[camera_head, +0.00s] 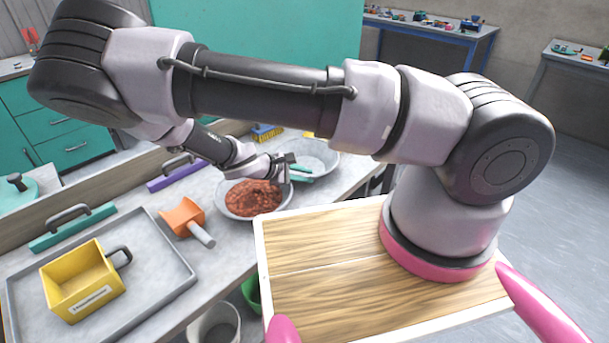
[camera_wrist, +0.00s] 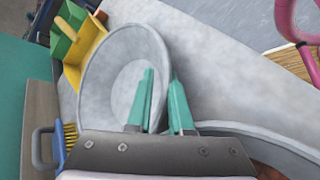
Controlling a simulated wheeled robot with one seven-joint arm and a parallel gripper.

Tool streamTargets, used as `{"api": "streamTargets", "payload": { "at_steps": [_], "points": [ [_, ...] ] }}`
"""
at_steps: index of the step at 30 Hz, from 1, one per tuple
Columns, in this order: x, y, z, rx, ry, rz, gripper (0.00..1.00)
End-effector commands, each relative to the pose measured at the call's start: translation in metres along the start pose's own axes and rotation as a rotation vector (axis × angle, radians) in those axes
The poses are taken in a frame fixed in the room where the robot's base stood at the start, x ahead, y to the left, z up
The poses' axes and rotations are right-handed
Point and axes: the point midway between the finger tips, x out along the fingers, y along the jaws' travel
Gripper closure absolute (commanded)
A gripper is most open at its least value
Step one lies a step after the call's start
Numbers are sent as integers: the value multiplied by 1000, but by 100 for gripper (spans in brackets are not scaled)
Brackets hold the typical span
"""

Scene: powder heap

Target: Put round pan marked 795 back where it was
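Two round grey metal pans are on the bench. One pan (camera_head: 223,207) holds a heap of reddish-brown powder; only part of its rim (camera_wrist: 275,146) shows in the wrist view. The other pan (camera_head: 326,160) stands just behind and to the right, looks empty, and shows in the wrist view (camera_wrist: 104,92). No number can be read on either. My gripper (camera_head: 299,174) is low between the pans, at the near rim of the empty one. Its teal fingers (camera_wrist: 163,80) are apart, with that rim seen between them; contact cannot be made out.
An orange scoop (camera_head: 183,217) lies left of the powder pan. A yellow box with a handle (camera_head: 80,282) stands in a grey tray (camera_head: 165,288) at front left. A brush (camera_head: 267,133) and a yellow dustpan (camera_wrist: 88,45) are beyond the empty pan.

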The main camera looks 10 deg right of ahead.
Motion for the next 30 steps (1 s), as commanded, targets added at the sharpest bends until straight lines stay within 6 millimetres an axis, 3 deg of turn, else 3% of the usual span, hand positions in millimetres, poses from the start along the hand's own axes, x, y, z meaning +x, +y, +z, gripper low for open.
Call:
{"api": "streamTargets", "payload": {
  "at_steps": [18, 30],
  "points": [
    [-108, 0, -1, 0, 4, 0, 81],
    [-120, 1, 2, 10, 1, -19, 81]
  ]
}}
